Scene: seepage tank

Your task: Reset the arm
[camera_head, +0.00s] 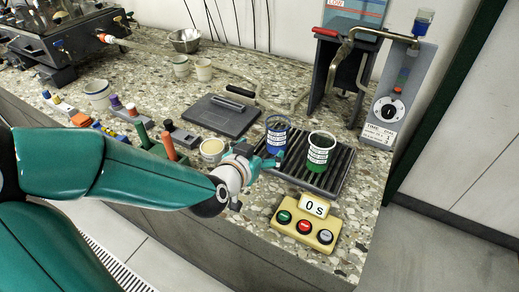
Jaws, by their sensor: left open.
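My left arm, teal, reaches in from the left over the front of the speckled counter. My left gripper (268,164) is open, at the left edge of a black ribbed tray (338,168). It is close to a blue-banded cup (277,133) on the tray; I cannot tell whether they touch. A green-banded cup (319,151) stands upright on the tray to the right, apart from the gripper. My forearm hides part of the counter's front edge. My right gripper is not in view.
A yellow button box (305,228) with a "0 s" display stands in front of the tray. A grey dial panel (402,95) stands at the right. A dark flat plate (222,115), small cups and colored-handled tools lie behind and left.

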